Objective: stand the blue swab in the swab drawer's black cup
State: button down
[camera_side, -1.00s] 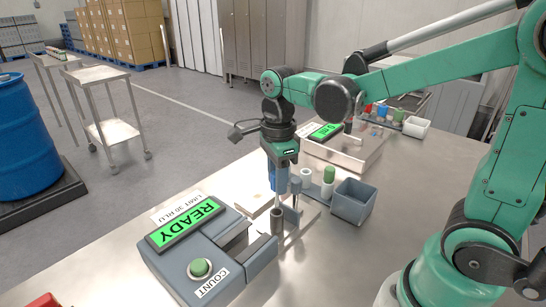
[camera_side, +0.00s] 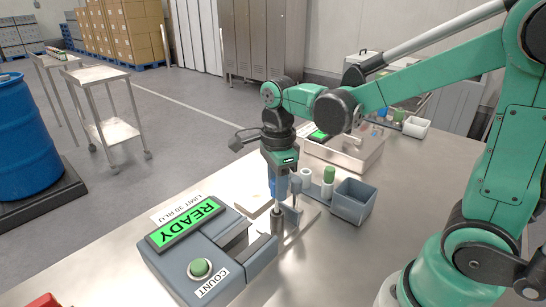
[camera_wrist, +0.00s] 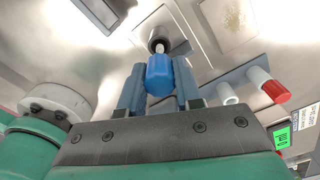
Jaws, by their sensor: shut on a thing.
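My gripper (camera_side: 280,188) is shut on the blue swab and holds it upright. The swab's blue handle (camera_wrist: 159,75) sits between the two fingers in the wrist view. Its pale shaft points down into the mouth of the black cup (camera_wrist: 160,40), and the lower end is hidden there. In the side view the cup (camera_side: 275,220) stands at the open drawer of the grey reader (camera_side: 205,262), directly under my gripper. I cannot tell whether the swab touches the cup's bottom.
A rack with white tubes and a green-capped tube (camera_side: 328,182) stands just right of my gripper. A grey open bin (camera_side: 353,201) is beside it. A metal tray (camera_side: 345,155) lies behind. The reader's screen (camera_side: 186,222) reads READY.

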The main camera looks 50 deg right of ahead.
aim_at(277, 207)
jog(key=shift+f, duration=2.05)
jog(key=c, duration=0.5)
grip_release()
jog(key=shift+r, duration=2.8)
